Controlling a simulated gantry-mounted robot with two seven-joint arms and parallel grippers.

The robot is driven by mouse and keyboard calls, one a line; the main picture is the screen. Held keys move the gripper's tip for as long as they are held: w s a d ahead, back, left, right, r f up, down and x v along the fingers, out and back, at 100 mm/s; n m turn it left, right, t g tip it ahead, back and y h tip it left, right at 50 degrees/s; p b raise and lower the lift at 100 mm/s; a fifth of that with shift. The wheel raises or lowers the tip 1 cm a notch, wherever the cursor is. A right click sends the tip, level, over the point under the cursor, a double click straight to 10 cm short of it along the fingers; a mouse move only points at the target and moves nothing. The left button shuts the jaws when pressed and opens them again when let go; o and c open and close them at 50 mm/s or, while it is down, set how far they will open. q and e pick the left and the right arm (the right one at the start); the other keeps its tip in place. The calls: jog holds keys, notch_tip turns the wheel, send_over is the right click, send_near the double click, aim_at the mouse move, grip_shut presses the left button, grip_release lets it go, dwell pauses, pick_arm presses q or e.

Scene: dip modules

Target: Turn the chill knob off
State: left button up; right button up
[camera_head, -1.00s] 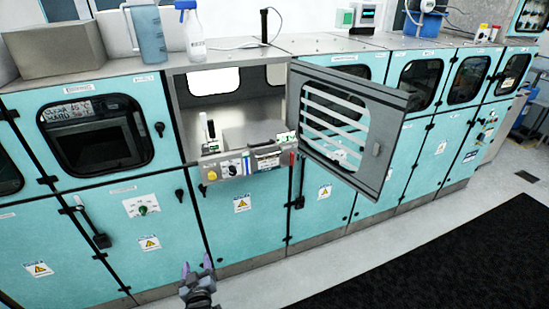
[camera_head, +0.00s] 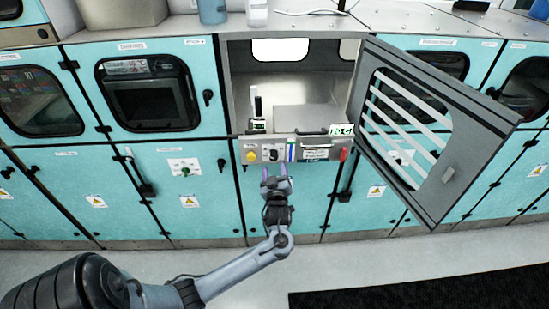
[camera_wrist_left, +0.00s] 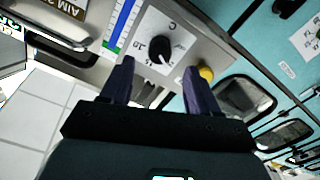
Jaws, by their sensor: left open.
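A small control panel (camera_head: 296,150) sits below the open compartment. It carries a black knob (camera_head: 269,155) on a white dial plate; no label naming it as chill is legible. In the left wrist view the knob (camera_wrist_left: 160,46) shows close up, with its pointer and dial numbers partly visible. My left gripper (camera_head: 275,172) is open and empty in front of the panel, just below the knob. In the left wrist view the fingertips (camera_wrist_left: 159,66) are apart, one to each side below the knob; contact is not visible. My right gripper is not in view.
A yellow button (camera_head: 251,156) is beside the knob, and a blue-and-white strip and red handle (camera_head: 343,154) are to its right. The open slatted door (camera_head: 452,150) juts out at right. A green knob (camera_head: 186,170) is on a lower cabinet at left.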

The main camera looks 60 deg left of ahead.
aim_at(274, 158)
pick_arm(q)
jog(key=x, duration=0.6)
jog(key=shift+w+a, duration=0.15)
jog(key=shift+a, duration=0.1)
jog(key=c, duration=1)
jog(key=shift+f+n+b, duration=0.2)
jog(key=shift+n+b, duration=0.55)
jog(key=shift+n, duration=0.25)
jog(key=shift+c, duration=0.2)
jog(key=n+b, duration=0.7)
jog(key=n, duration=0.1)
jog(key=shift+r+n+b, duration=0.15)
jog(key=shift+n+b, duration=0.85)
jog(key=shift+n, duration=0.1)
